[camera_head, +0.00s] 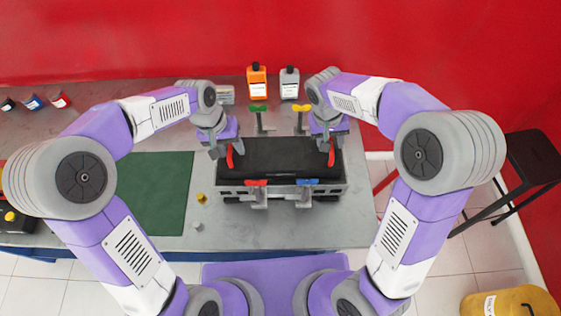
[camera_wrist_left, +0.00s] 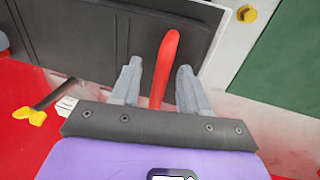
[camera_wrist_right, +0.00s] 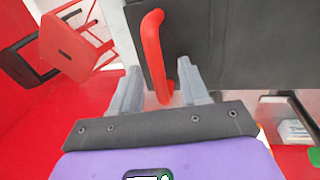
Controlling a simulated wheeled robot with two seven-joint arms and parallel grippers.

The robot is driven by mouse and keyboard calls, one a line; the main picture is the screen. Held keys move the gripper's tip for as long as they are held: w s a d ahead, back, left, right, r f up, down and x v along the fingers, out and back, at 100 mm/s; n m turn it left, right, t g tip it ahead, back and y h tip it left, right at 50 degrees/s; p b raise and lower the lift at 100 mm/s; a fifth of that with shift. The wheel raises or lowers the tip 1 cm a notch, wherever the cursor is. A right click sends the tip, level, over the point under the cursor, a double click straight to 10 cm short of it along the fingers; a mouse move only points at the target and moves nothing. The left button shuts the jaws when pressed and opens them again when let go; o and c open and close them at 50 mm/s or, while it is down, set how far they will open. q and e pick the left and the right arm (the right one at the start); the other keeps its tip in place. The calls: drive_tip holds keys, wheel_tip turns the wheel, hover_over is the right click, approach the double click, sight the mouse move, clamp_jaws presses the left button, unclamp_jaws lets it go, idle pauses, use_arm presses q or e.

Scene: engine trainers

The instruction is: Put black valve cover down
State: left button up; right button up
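The black valve cover (camera_head: 280,155) lies level over the grey engine block (camera_head: 333,187) and appears to rest on it. It has a red handle at each end. My left gripper (camera_head: 222,150) is at the left handle; in the left wrist view that red handle (camera_wrist_left: 168,62) stands between the spread fingers (camera_wrist_left: 157,88), with gaps showing on both sides. My right gripper (camera_head: 327,143) is at the right handle; in the right wrist view that red handle (camera_wrist_right: 154,55) stands between the spread fingers (camera_wrist_right: 161,90), also with gaps. The cover's underside is hidden.
Clamps with green (camera_head: 258,108), yellow (camera_head: 300,108), red (camera_head: 256,183) and blue (camera_head: 307,182) tops stand around the block. An orange bottle (camera_head: 256,82) and a grey bottle (camera_head: 289,84) stand behind. A green mat (camera_head: 160,190) and small yellow part (camera_head: 201,198) lie left.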

use_arm(q)
drive_tip(key=shift+r, duration=0.1)
use_arm(e)
drive_tip(key=shift+a+r, duration=0.1)
drive_tip(key=shift+r, duration=0.15)
use_arm(q)
wheel_tip(320, 180, up, 12)
drive_tip(key=a, duration=0.2)
drive_tip(key=shift+a+f, duration=0.15)
drive_tip(key=shift+f, duration=0.05)
use_arm(e)
wheel_tip(320, 180, up, 11)
drive_tip(key=a, duration=0.2)
drive_tip(key=shift+r, duration=0.15)
use_arm(q)
drive_tip(key=shift+w, duration=0.1)
use_arm(e)
drive_tip(key=shift+a, duration=0.1)
